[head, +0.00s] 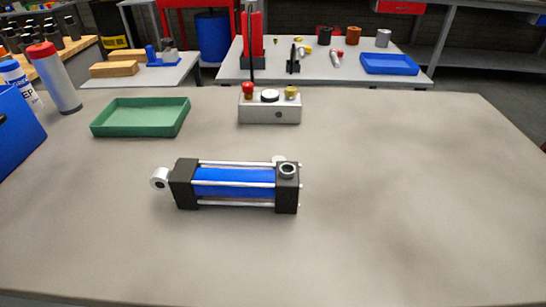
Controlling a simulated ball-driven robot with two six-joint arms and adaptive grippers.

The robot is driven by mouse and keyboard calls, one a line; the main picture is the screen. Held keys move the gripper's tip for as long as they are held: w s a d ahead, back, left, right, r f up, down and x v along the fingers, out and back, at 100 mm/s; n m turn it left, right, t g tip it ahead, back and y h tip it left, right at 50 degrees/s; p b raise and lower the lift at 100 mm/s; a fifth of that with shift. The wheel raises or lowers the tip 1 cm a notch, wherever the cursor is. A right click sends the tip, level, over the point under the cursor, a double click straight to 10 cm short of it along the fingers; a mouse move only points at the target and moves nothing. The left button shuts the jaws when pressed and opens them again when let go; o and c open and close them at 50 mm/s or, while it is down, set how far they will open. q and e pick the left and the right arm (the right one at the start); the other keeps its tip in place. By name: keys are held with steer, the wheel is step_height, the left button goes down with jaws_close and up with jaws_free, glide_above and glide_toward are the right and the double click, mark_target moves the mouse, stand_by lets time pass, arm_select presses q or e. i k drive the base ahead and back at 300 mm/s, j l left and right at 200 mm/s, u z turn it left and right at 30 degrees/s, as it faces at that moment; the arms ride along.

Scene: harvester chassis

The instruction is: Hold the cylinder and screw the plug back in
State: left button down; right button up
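A cylinder (236,184) lies on its side across the middle of the table, with a blue barrel, black square end blocks and silver tie rods. A silver eye (160,178) sticks out at its left end. A round silver-rimmed port (287,170) with a dark centre is on top of its right end block. A small pale round piece (278,159) shows just behind that block; I cannot tell whether it is the plug or part of the cylinder. Neither of my grippers is in view, and nothing touches the cylinder.
A grey block (270,110) with red, dark and brass-coloured fittings stands behind the cylinder. A green tray (141,117) is at the back left and looks empty. A blue bin (15,125) and a red-capped grey tube (56,78) stand at the left edge. The table's right side is clear.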

mark_target(189, 182)
steer(key=k+l, duration=0.1)
steer(key=l, duration=2.3)
steer(key=k+l+u, duration=0.2)
steer(key=i+u, duration=0.1)
steer(key=u, duration=1.65)
